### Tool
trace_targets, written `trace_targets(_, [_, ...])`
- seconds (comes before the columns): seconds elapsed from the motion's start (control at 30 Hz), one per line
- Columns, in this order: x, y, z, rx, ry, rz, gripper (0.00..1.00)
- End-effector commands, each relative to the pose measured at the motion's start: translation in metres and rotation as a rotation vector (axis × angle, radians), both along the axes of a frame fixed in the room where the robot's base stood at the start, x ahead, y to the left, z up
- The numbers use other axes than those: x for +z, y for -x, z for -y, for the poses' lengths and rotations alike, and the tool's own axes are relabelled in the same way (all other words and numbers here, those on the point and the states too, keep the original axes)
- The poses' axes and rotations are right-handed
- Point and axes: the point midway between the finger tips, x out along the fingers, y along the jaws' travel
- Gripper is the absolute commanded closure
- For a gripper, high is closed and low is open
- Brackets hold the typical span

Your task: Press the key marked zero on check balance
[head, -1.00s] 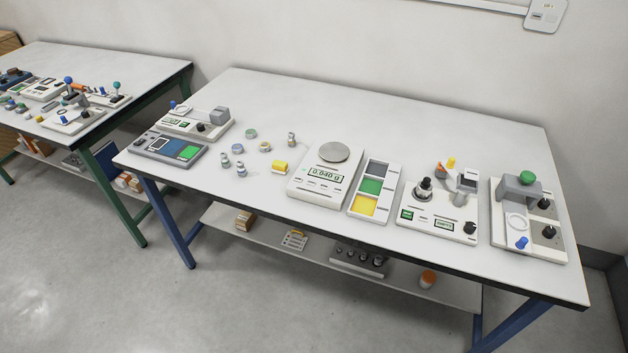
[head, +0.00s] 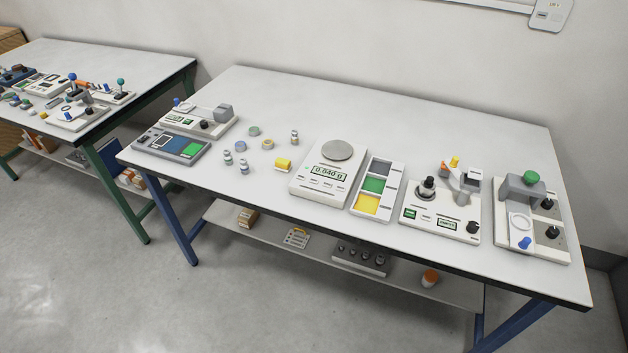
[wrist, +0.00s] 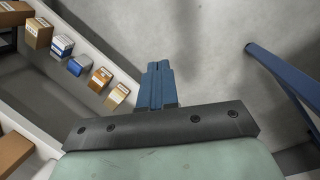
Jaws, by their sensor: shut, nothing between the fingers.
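A white balance (head: 328,168) with a round grey pan (head: 338,150) stands near the middle of the nearer table in the head view. Its display (head: 329,170) reads 0.040 g. A row of small keys (head: 320,184) lies along its front, with marks too small to read. I cannot tell from its markings whether this is the check balance. My gripper (wrist: 157,70) shows only in the wrist view, with its blue fingers shut together and empty. It is above the floor, beside a shelf of boxes, and no balance is in that view.
A tray with grey, green and yellow compartments (head: 390,165) is right of the balance. A yellow weight (head: 283,163) and several small vials lie to its left. Devices with knobs (head: 437,215) stand further right. Boxes (wrist: 62,46) line a shelf, and a blue table leg (wrist: 275,75) stands right.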

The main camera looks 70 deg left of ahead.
Motion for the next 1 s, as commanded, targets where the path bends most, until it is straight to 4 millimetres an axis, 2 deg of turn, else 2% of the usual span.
trace_targets(0.03, [0.009, -0.022, -0.009, 0.029, 0.008, 0.027, 1.0])
trace_targets(0.1, [0.022, -0.044, -0.02, 0.066, 0.018, 0.059, 1.0])
trace_targets(0.5, [0.109, -0.156, -0.095, 0.265, 0.074, 0.241, 1.0])
trace_targets(0.7, [0.157, -0.2, -0.137, 0.354, 0.1, 0.325, 1.0])
trace_targets(1.0, [0.231, -0.248, -0.205, 0.477, 0.126, 0.44, 1.0])
